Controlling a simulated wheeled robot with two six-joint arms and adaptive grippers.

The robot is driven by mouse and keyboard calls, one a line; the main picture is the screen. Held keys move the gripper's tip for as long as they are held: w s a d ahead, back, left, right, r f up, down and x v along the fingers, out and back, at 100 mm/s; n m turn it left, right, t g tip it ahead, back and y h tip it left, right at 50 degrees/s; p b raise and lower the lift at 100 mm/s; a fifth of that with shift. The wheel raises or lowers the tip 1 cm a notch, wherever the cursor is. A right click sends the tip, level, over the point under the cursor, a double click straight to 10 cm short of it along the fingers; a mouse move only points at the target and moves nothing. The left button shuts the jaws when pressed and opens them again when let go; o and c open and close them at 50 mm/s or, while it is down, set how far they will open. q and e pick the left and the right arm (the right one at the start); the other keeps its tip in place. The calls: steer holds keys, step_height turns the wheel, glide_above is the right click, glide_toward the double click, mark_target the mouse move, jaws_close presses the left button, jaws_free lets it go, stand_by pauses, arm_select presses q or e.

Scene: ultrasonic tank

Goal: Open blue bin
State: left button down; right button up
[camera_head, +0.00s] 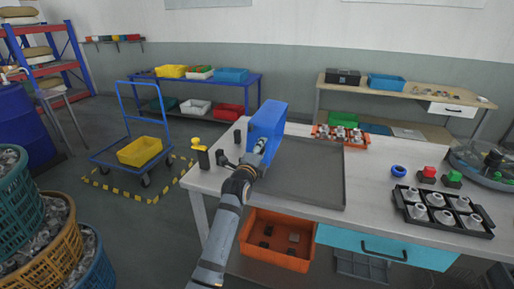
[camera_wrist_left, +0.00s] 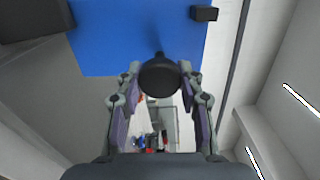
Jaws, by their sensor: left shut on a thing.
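The blue bin part I see is a blue panel or lid (camera_head: 268,119) standing steeply tilted at the left end of the table, beside the grey tray-like surface (camera_head: 305,172). In the left wrist view the blue face (camera_wrist_left: 135,35) fills the top, with a black round knob (camera_wrist_left: 159,76) on it. My left gripper (camera_head: 259,147) is against the blue face in the head view. In the wrist view its fingers (camera_wrist_left: 160,88) are on either side of the knob, shut on it. The gripper partly hides the lower blue face. My right gripper is not in view.
A yellow-topped black post (camera_head: 200,152) stands left of the blue panel. An orange tray of parts (camera_head: 340,136) lies behind the grey surface. A black rack with metal parts (camera_head: 443,211) and red and green buttons (camera_head: 428,174) are on the right. An orange bin (camera_head: 276,241) is below the table.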

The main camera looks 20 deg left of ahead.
arm_select(q)
steer(key=shift+d+f+m, duration=0.95)
steer(key=shift+f+m, duration=0.05)
steer(key=shift+m, duration=0.2)
steer(key=shift+d, duration=0.1)
steer(key=c, duration=0.8)
jaws_free()
steer(key=shift+c, duration=0.2)
steer(key=s, duration=0.7)
steer(key=shift+s, duration=0.3)
